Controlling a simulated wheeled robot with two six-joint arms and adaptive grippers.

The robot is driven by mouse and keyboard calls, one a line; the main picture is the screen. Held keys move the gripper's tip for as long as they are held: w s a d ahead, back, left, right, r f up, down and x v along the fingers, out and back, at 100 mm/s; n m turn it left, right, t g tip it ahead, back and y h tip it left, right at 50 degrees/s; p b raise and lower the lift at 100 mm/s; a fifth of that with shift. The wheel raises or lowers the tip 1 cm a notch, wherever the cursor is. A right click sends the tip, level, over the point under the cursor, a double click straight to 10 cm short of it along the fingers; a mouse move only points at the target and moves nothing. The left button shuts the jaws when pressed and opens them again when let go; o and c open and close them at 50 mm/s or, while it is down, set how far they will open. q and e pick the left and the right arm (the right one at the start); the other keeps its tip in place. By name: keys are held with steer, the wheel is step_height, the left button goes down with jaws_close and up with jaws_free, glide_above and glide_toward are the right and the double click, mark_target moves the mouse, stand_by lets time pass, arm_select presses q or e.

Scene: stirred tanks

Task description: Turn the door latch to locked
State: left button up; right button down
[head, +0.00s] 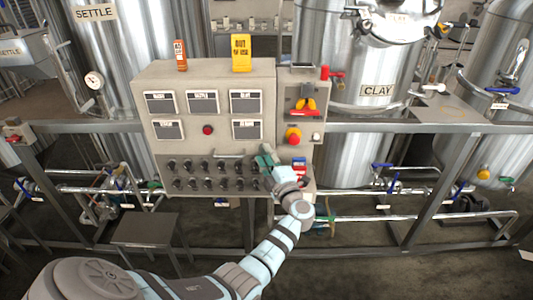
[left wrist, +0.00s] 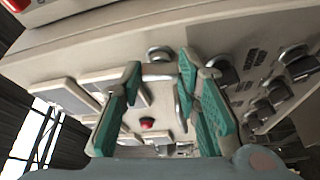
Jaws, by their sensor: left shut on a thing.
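The grey control cabinet (head: 208,132) stands in the middle of the head view. My left gripper (head: 266,158) is at the lower right of its front, where it hides the latch. In the left wrist view, the green fingers of my left gripper (left wrist: 160,69) stand apart, with the pale grey door latch (left wrist: 158,71) crosswise between their tips. The gripper is shut on this latch. Whether the latch is at locked cannot be read. A slim door handle (head: 229,156) is just left of the gripper. My right gripper is not in view.
Rows of black switches (head: 205,180) lie left of and below the gripper. A red emergency button (head: 293,136) and a red-and-yellow switch (head: 305,105) are on the right panel. A steel tank (head: 355,150) and pipes stand behind to the right.

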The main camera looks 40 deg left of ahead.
arm_select(q)
steer(key=shift+r+n+g+h+p, duration=0.1)
steer(key=shift+n+g+h+p, duration=0.1)
steer(key=shift+n+p, duration=0.3)
steer(key=shift+r+n+g+h+p, duration=0.1)
steer(key=shift+n+g+p, duration=0.1)
steer(key=shift+n, duration=0.5)
steer(key=o, duration=1.2)
steer(key=shift+c, duration=0.2)
steer(key=v, duration=0.7)
steer(key=shift+s+d, duration=0.15)
steer(key=shift+d, duration=0.05)
